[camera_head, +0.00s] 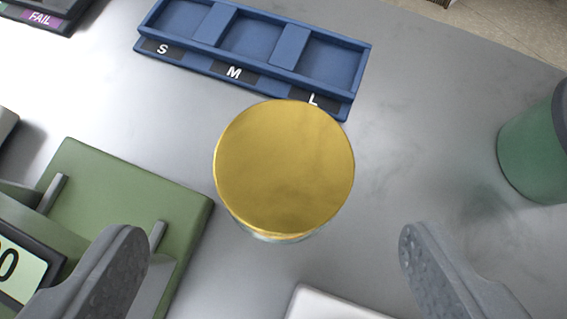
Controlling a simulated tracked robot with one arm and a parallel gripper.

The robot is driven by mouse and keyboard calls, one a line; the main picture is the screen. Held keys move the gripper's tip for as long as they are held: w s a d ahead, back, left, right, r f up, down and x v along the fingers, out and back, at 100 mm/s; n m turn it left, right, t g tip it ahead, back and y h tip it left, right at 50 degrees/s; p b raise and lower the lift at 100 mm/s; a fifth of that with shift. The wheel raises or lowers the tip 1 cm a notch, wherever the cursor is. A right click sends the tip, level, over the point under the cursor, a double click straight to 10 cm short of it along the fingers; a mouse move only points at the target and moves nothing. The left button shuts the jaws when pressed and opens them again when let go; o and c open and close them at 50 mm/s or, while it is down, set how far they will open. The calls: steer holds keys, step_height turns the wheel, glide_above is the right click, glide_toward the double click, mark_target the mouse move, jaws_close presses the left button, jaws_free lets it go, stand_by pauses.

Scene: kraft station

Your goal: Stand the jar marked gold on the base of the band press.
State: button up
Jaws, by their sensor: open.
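A jar with a round gold lid (284,167) stands upright on the grey table in the middle of the view. Only its lid and a thin pale greenish strip of its side show; I see no written mark. My gripper (270,238) is open, with one finger to the lower left of the jar and one to the lower right. Neither finger appears to touch it. A green machine with a flat plate (180,211) stands at the left, partly behind my left finger. I cannot tell whether it is the band press.
A blue tray (255,74) with S, M and L compartments, which look empty, lies just behind the jar. A green cylinder (530,155) stands at the right edge. A white object (325,306) shows at the bottom. A dark tray marked FAIL (38,17) is at the top left.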

steer(key=shift+w+d+r+p+x, duration=0.1)
steer(key=shift+p+x, duration=0.05)
steer(key=shift+x, duration=0.65)
steer(key=shift+w+d+r+p+x, duration=0.1)
steer(key=shift+x, duration=0.7)
steer(key=shift+w+r+p+x, duration=0.1)
steer(key=shift+p+x, duration=0.05)
steer(key=shift+x, duration=0.65)
jaws_close()
steer(key=shift+r, duration=0.15)
step_height(320, 180, up, 9)
steer(key=shift+f+b, duration=0.1)
steer(key=shift+b, duration=0.4)
steer(key=shift+s+r, duration=0.15)
steer(key=shift+r, duration=0.1)
steer(key=b, duration=0.4)
glide_toward(286, 172)
steer(key=s+d, duration=0.3)
steer(key=s, duration=0.3)
steer(key=shift+s+f+m+h, duration=0.3)
steer(key=shift+s+f+m, duration=0.1)
